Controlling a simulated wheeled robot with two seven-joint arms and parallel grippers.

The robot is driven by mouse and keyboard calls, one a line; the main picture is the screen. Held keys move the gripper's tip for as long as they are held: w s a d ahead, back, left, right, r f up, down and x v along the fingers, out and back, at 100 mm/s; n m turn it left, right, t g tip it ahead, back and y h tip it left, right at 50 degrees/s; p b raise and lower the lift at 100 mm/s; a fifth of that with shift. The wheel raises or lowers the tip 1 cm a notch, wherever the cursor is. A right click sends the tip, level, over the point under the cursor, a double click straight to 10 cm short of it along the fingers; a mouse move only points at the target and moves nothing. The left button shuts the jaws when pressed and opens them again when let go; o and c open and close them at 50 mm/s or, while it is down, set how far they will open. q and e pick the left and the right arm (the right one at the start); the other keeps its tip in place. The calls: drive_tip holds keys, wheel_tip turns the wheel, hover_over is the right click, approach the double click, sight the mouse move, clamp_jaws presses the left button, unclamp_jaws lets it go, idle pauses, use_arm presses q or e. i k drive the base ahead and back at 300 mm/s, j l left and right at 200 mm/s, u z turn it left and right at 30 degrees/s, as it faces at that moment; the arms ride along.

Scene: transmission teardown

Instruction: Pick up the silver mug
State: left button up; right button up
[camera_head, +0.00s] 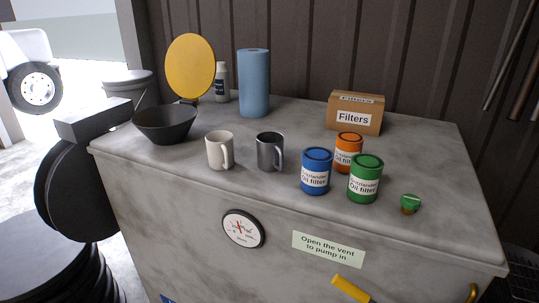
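The silver mug (268,153) stands upright on the grey worktop (250,195), near the middle of its front part. It is dark metallic, and its handle points to the right. A white mug (219,151) stands to its left, with a clear gap between them. A blue oil filter can (316,172) stands to its right and a little nearer the front edge. Neither of my grippers shows in the head view.
An orange can (348,152), a green can (365,180) and a small green-topped item (410,204) stand right. A "Filters" box (355,114), a blue roll (254,84), a white bottle (221,83), a yellow disc (190,66) and a dark bowl (165,124) stand behind or left.

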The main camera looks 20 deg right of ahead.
sight(270, 145)
drive_tip(key=i+j+z, duration=0.2)
drive_tip(key=z, duration=0.25)
drive_tip(key=i+j+z, duration=0.65)
drive_tip(key=z, duration=0.2)
drive_tip(key=i+j+z, duration=0.15)
drive_tip(key=j+z, duration=0.9)
drive_tip(key=j, duration=0.2)
drive_tip(key=k+j+z, duration=0.15)
drive_tip(key=j+z, duration=0.2)
drive_tip(key=k+j+z, duration=0.15)
drive_tip(key=j+z, duration=0.15)
drive_tip(key=j, duration=0.1)
